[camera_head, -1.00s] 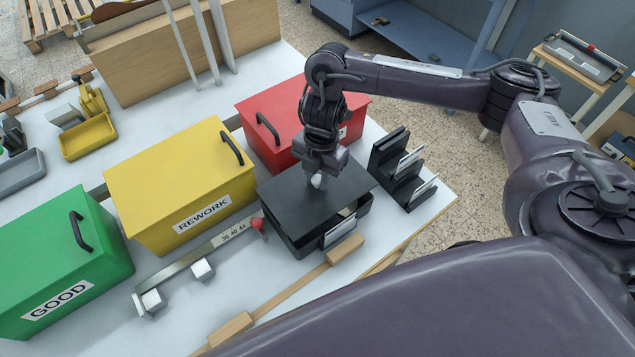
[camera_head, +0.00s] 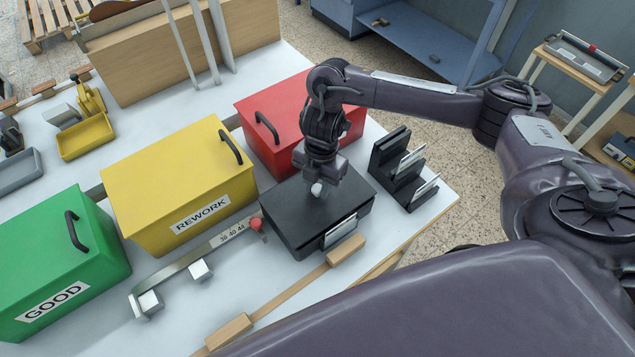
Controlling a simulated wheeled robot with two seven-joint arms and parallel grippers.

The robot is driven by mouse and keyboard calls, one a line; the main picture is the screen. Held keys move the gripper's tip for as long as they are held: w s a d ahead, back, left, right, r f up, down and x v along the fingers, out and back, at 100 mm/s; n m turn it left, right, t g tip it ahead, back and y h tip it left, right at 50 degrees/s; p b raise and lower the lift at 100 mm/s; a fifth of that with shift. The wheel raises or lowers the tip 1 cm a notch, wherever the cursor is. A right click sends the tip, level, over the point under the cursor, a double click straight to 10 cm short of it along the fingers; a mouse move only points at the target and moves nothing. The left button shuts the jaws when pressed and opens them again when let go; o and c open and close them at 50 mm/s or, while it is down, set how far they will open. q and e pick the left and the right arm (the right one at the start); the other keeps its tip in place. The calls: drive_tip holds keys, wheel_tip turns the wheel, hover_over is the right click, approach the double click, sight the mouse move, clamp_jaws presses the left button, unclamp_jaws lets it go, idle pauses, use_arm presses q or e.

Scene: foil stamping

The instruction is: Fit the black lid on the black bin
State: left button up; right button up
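The black lid (camera_head: 287,205) lies flat over the black bin (camera_head: 308,246), and their edges look closely lined up with no clear gap at the front. A card in a holder (camera_head: 341,231) shows on the bin's front side. My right gripper (camera_head: 318,187) points down at the middle of the lid and is shut on its small pale knob. The gripper's fingers partly hide the knob, and the far edge of the lid is partly hidden behind the gripper. My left gripper is not in view.
A red box (camera_head: 275,105) stands close behind the bin. A yellow REWORK box (camera_head: 165,175) and a green GOOD box (camera_head: 60,260) stand left. A black card rack (camera_head: 395,175) is right. A metal gauge bar with a red knob (camera_head: 256,224) lies beside the bin.

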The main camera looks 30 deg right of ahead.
drive_tip(key=o, duration=0.4)
drive_tip(key=shift+c, duration=0.2)
drive_tip(key=shift+r, duration=0.1)
drive_tip(key=shift+r, duration=0.3)
wheel_tip(320, 180, up, 12)
drive_tip(key=d+p, duration=0.1)
drive_tip(key=p, duration=0.2)
drive_tip(key=shift+w+r, duration=0.2)
drive_tip(key=shift+w, duration=0.15)
drive_tip(key=shift+d, duration=0.1)
